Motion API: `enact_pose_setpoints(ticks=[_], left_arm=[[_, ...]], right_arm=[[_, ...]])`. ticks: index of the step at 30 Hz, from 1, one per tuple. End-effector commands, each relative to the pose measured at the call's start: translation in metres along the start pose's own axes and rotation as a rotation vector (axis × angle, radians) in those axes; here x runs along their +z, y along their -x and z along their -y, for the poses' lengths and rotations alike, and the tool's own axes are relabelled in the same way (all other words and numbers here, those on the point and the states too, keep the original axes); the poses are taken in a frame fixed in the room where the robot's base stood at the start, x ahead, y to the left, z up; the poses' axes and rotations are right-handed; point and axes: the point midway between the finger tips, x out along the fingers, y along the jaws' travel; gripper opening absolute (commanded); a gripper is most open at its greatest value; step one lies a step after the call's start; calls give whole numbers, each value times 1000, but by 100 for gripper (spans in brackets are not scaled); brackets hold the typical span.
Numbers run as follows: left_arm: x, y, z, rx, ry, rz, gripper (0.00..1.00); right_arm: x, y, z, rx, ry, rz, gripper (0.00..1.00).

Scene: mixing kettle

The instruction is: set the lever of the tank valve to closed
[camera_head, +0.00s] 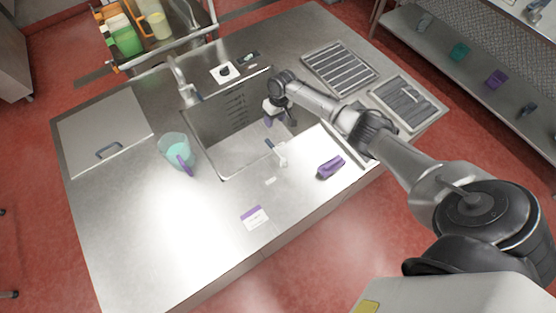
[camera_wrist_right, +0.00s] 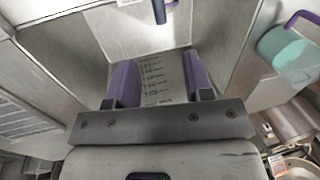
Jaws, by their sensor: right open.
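The tank (camera_head: 228,165) is a rectangular steel basin sunk in the counter, with level marks on a wall. The valve lever (camera_head: 269,144) has a dark blue grip and sits on a silver valve body (camera_head: 282,160) at the tank's front edge. In the head view the grip points up and left, towards the basin. The lever (camera_wrist_right: 159,11) is cut off at the top of the right wrist view. My right gripper (camera_head: 279,120) is over the basin, behind the lever and apart from it. Its purple fingers (camera_wrist_right: 160,84) are open and empty. My left gripper is not in view.
A teal jug (camera_head: 174,147) with a purple handle stands left of the basin. A purple tool (camera_head: 330,166) lies right of the valve. A card (camera_head: 255,217) lies in front. A faucet (camera_head: 183,85) and a knob (camera_head: 225,71) are behind. The front counter is mostly clear.

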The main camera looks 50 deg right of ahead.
Motion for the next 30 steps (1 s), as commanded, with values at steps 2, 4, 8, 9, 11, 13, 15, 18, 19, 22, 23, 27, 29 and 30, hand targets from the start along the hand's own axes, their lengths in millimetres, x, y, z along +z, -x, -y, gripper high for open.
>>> enact_pose_setpoints(ticks=[2,4,8,9,11,13,15,18,19,22,23,27,29,30], left_arm=[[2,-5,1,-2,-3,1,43],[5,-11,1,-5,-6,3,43],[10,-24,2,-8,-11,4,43],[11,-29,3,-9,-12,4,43],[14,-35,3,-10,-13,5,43],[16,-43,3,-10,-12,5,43],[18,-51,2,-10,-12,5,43],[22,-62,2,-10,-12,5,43],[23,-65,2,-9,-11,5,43],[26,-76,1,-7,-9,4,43],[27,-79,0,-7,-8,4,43],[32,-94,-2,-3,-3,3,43],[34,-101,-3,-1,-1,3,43],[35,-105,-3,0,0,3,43]], right_arm=[[0,-6,-1,3,-12,-2,47],[0,-12,-1,3,-14,-2,47],[0,-26,-1,4,-12,-2,47],[0,-31,-1,4,-12,-2,47],[0,-38,-1,4,-11,-2,47],[0,-46,-1,4,-11,-2,47],[0,-54,-1,4,-11,-3,47],[0,-65,-1,5,-11,-3,47],[0,-69,-1,5,-11,-3,47],[0,-80,-1,5,-11,-2,47],[0,-84,-2,5,-10,-2,47],[0,-100,-2,5,-10,-2,47],[0,-106,-2,5,-10,-2,47],[0,-111,-2,5,-11,-2,47]])
